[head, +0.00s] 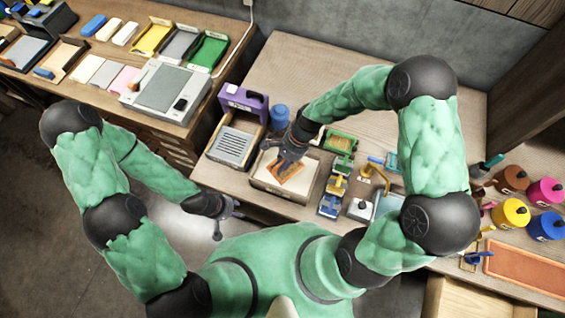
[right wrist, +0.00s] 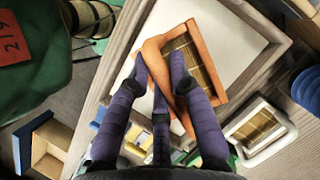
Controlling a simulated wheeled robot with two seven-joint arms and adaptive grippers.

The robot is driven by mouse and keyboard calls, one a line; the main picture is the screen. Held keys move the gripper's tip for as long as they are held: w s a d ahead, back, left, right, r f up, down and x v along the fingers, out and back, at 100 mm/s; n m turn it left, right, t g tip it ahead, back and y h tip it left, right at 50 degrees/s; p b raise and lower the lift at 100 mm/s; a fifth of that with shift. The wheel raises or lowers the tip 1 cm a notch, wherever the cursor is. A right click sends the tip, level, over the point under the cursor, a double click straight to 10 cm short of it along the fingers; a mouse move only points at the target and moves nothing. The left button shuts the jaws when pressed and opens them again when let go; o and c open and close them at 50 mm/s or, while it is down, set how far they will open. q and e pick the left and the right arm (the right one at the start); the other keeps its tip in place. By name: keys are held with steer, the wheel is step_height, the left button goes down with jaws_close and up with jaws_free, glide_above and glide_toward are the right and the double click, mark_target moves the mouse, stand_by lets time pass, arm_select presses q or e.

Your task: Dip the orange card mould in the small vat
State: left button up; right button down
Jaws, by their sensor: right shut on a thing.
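The orange card mould (head: 284,172) has a flat orange frame with a brownish ribbed screen, and it also shows in the right wrist view (right wrist: 189,62). My right gripper (head: 283,160) is shut on the mould's orange handle, with fingers on either side of it in the right wrist view (right wrist: 162,88). The mould is over the small vat (head: 281,195), a wood-rimmed box with white contents, also in the right wrist view (right wrist: 279,62). I cannot tell whether the mould touches the white surface. My left gripper (head: 230,216) is open and empty near the table's front edge.
The table's back is clear.

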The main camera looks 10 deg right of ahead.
mark_target(283, 172)
steer(key=shift+f+b, duration=1.6)
steer(key=shift+f, duration=1)
steer(key=shift+r, duration=0.2)
steer(key=shift+r+p, duration=3.65)
steer(key=shift+r, duration=0.5)
